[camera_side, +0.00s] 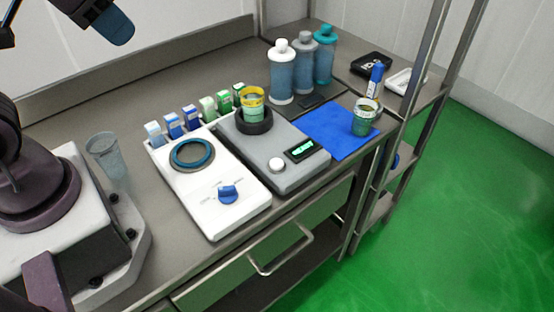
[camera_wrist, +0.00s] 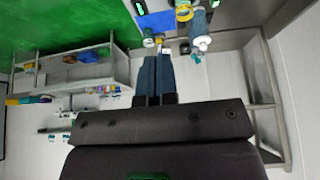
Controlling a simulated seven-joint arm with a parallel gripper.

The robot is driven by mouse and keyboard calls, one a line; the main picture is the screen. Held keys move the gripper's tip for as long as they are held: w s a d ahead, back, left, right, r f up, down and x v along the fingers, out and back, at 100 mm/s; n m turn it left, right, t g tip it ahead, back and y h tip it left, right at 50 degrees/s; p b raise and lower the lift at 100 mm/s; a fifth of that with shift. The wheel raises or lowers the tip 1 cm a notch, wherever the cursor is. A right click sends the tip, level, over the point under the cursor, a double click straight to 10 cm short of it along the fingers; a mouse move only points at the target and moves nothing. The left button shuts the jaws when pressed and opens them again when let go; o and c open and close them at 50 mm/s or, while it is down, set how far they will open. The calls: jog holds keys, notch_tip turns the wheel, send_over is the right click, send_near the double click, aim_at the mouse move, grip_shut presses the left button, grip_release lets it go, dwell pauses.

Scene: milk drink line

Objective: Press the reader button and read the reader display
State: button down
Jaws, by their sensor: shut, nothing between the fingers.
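The grey reader (camera_side: 285,150) stands on the steel bench. Its round white button (camera_side: 276,164) sits at the front, beside the small display (camera_side: 301,150). The display is lit pale green with dark marks too small to read. A green cup with a yellow rim (camera_side: 254,103) stands in the dark ring (camera_side: 254,124) at the reader's back. My gripper (camera_side: 118,30) is at the top left, high above the bench and well apart from the reader. In the wrist view its blue-grey fingers (camera_wrist: 156,60) are together and empty. I cannot make out the button there.
A white device (camera_side: 216,205) with a blue knob (camera_side: 228,194) stands left of the reader, with several small cartons behind. Several bottles (camera_side: 281,72) stand at the back. A second cup (camera_side: 365,119) is on the blue mat (camera_side: 328,132). A clear cup (camera_side: 104,156) is near my base.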

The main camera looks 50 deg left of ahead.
jog(key=w+d+f+m+g+h, duration=0.1)
jog(key=w+d+f+m+g, duration=0.15)
jog(key=d+f, duration=0.35)
jog(key=m+t+y, duration=0.2)
jog(key=m+t, duration=0.3)
jog(key=t, duration=0.1)
send_over(278, 164)
notch_tip(278, 164, down, 13)
jog(key=shift+m, duration=0.25)
jog(key=shift+f, duration=0.1)
jog(key=shift+f, duration=4.35)
